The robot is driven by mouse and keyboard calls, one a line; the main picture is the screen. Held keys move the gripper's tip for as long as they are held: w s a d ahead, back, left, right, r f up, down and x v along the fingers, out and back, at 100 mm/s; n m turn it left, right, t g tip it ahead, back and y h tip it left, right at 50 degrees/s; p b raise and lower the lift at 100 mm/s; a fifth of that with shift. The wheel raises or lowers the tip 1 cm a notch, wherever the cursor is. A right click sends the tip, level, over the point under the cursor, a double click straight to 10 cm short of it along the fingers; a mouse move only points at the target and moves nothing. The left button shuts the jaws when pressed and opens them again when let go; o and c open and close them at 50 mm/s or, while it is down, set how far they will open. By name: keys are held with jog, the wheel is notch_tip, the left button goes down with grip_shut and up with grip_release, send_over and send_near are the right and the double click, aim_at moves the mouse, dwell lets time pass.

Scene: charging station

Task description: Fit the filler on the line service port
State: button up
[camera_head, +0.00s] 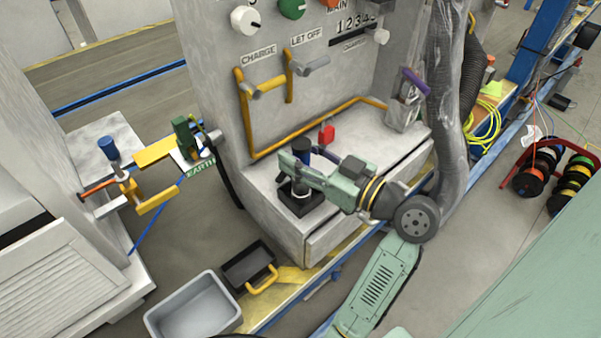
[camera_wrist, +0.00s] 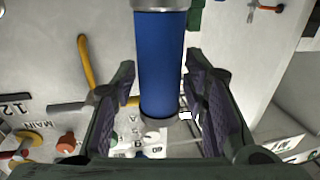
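A dark blue cylinder, likely the filler (camera_head: 303,147), stands upright in a black holder (camera_head: 301,203) on the grey ledge. In the wrist view it is a blue cylinder (camera_wrist: 160,62) with a silver collar. My gripper (camera_head: 292,172) is at the cylinder from the right. Its fingers (camera_wrist: 160,88) lie on either side of it, spread, with narrow gaps visible. A brass fitting with a blue knob (camera_head: 107,147) is on the left cabinet's side; I cannot tell whether this is the line service port.
The panel with yellow pipes (camera_head: 241,110) rises behind the ledge. A red part (camera_head: 326,134) stands close behind my gripper. A green clamp (camera_head: 186,137) is at the EARTH label. A grey bin (camera_head: 190,310) and a black tray (camera_head: 247,264) are below. A thick hose hangs at right.

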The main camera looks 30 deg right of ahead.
grip_shut()
dwell(0.7)
